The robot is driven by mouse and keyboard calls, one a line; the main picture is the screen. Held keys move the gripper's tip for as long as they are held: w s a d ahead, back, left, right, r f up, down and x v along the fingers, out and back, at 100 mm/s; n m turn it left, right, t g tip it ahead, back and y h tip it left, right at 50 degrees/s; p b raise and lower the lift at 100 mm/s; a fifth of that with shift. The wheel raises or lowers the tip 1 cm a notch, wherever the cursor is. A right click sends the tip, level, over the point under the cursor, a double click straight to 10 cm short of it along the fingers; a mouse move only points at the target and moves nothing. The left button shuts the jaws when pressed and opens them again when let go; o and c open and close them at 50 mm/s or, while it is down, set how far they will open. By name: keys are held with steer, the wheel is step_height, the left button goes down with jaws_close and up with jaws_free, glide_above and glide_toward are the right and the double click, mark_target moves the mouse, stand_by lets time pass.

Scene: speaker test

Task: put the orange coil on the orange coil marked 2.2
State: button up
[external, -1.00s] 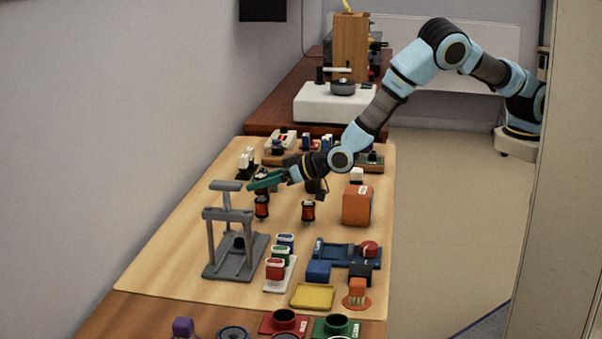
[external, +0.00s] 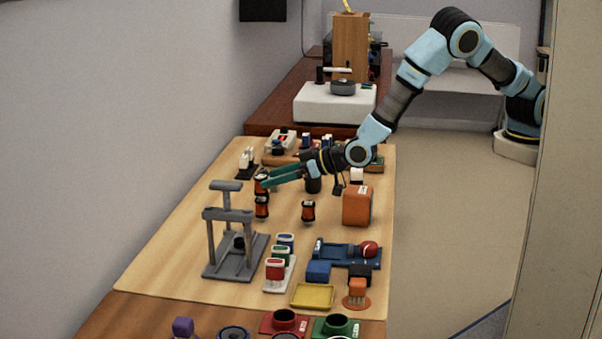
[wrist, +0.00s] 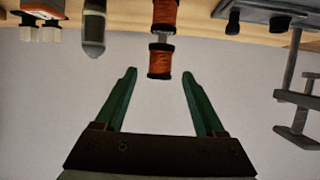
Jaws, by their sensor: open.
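Two orange coils with black end rims are in line at the table's far left-middle. The upper coil (external: 261,183) is above the lower coil (external: 261,207). In the wrist view, a short grey piece shows between the upper coil (wrist: 160,60) and the lower coil (wrist: 165,14). Another orange coil (external: 308,211) stands alone to the right. No marking is readable on any coil. My gripper (external: 266,181) is open with green fingers. In the wrist view, the upper coil is centred at the fingertips (wrist: 158,72), with gaps on both sides.
A grey press-like frame (external: 228,235) stands left of the coils, nearer the camera. A large orange block (external: 357,206) is to the right. A white-topped grey item (wrist: 94,28) and a black-and-white item (external: 246,162) are near the coils. Bare wood lies around the lone coil.

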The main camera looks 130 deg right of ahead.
steer(key=b+v, duration=0.1)
steer(key=v, duration=0.6)
steer(key=shift+s+a, duration=0.25)
steer(key=shift+a, duration=0.05)
steer(key=s+a+n+g+y, duration=0.4)
steer(key=s+a+y, duration=0.5)
steer(key=s+a, duration=0.6)
steer(key=s+a+r+n+g, duration=0.1)
steer(key=s+a+n, duration=0.1)
steer(key=s, duration=0.6)
steer(key=s+a+n+g+y, duration=0.1)
steer(key=s+a+n+g, duration=0.1)
steer(key=s, duration=0.6)
steer(key=shift+a+r+n, duration=0.3)
steer(key=shift+a+r, duration=0.05)
steer(key=shift+a, duration=0.4)
